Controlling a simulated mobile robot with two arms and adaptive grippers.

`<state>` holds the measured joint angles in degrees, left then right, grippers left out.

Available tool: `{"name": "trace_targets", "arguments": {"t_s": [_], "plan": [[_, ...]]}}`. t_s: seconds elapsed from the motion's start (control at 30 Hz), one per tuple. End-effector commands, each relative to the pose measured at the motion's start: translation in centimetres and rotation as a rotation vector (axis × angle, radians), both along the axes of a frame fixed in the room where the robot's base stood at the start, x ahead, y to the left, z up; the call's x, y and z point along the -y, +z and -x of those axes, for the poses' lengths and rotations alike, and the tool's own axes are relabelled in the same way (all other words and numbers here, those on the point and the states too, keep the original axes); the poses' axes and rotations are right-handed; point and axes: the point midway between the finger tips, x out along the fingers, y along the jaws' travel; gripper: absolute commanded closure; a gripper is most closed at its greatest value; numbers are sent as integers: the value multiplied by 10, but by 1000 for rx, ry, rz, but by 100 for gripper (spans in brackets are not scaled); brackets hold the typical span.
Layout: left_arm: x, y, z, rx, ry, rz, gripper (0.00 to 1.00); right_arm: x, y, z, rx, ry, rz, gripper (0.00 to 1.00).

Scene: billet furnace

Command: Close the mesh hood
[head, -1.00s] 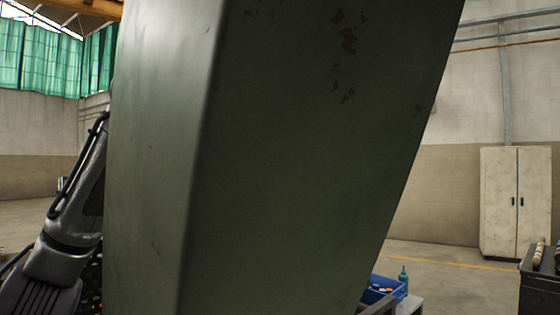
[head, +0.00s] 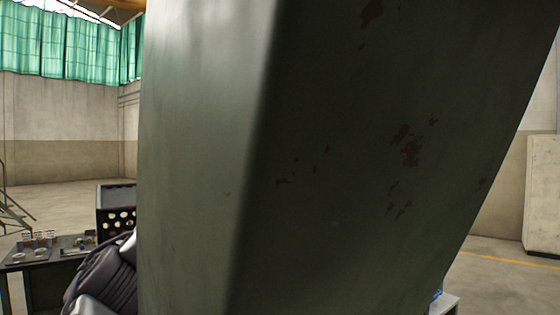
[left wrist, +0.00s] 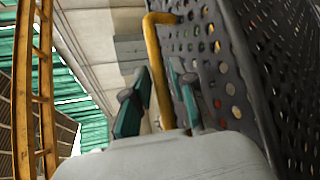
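In the left wrist view the mesh hood (left wrist: 205,60) is a dark perforated metal panel with round holes, filling the upper right. A yellow bar handle (left wrist: 164,85) runs along its near edge. My left gripper (left wrist: 161,70) has its two teal fingers on either side of this bar, with narrow gaps visible; firm contact cannot be made out. In the head view a large dark green panel with rust patches (head: 390,170) blocks the middle, hiding the hood and my left gripper. Only part of my left arm shows at its lower left edge. My right gripper is not in view.
A dark table (head: 45,258) with small items stands at the left, and a dark box with round holes (head: 117,219) is beside it. A pale cabinet (head: 542,195) stands at the right. Open floor lies behind at the left.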

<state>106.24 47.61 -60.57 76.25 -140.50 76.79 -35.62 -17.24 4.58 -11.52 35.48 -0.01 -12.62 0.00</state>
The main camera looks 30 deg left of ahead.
Motion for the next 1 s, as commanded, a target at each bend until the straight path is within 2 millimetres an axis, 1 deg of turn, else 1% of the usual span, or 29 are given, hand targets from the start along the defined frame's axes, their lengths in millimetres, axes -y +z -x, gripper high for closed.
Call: {"name": "trace_targets", "arguments": {"t_s": [0.03, 0.2, 0.47, 0.5, 0.63, 1.0], "plan": [[-2, 0, -6, -3, 1, 1, 75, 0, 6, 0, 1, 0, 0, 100], [-6, -4, -15, -1, 0, 1, 75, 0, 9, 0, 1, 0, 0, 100], [-6, -5, -16, 0, -1, 0, 75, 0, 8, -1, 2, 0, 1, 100], [-6, -5, -16, 0, -1, 0, 79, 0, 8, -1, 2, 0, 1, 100], [-6, -5, -16, 0, -1, 0, 100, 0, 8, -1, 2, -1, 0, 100], [-6, -5, -16, 0, -1, 1, 100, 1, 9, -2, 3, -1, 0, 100]]}}
